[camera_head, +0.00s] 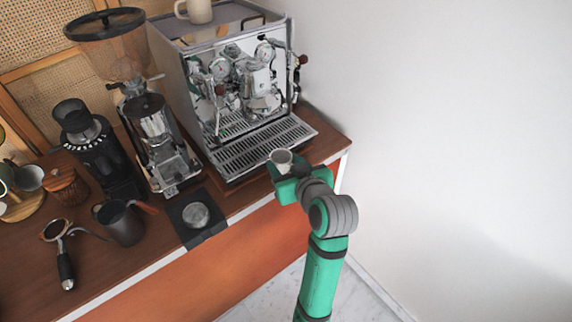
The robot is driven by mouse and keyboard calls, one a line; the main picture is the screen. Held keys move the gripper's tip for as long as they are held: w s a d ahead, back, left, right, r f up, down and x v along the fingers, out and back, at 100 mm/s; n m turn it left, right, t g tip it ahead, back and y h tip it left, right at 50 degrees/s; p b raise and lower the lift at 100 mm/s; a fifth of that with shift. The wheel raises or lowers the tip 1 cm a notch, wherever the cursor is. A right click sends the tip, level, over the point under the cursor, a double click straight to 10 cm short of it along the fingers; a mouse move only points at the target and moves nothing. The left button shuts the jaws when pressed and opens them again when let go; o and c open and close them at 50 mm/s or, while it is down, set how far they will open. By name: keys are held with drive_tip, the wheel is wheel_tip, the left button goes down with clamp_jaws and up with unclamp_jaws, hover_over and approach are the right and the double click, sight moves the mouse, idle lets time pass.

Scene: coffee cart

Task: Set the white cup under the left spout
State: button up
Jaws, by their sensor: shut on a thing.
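A small white cup (281,156) is held upright between the fingers of my gripper (277,167). My gripper is shut on it, in front of the espresso machine's drip tray (262,146), near its front edge. The green and grey arm hides part of the cup's lower side. The silver espresso machine (205,97) stands at the back of the counter. Its group head and spouts (262,100) are above the tray, further back than the cup. The separate spouts are too small to tell apart.
A coffee grinder (160,150) stands left of the machine. A black mat (184,222) with a metal tamper (196,215) lies in front of it. A dark pitcher (122,224) and a portafilter (64,258) are further left. A cream mug (199,11) sits on the machine. The drip tray looks clear.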

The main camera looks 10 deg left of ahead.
drive_tip(key=shift+w+a+f, duration=0.15)
drive_tip(key=shift+w+a, duration=1.25)
drive_tip(key=shift+a, duration=0.4)
drive_tip(key=shift+w+a+f, duration=0.15)
drive_tip(key=shift+w+a, duration=1.25)
drive_tip(key=shift+a, duration=0.35)
drive_tip(key=shift+w+a+f, duration=0.15)
drive_tip(key=shift+w+a, duration=1.25)
drive_tip(key=shift+a, duration=0.4)
drive_tip(key=shift+s+d+f, duration=0.1)
drive_tip(key=shift+f, duration=0.2)
drive_tip(key=o, duration=1.2)
drive_tip(key=v, duration=1.1)
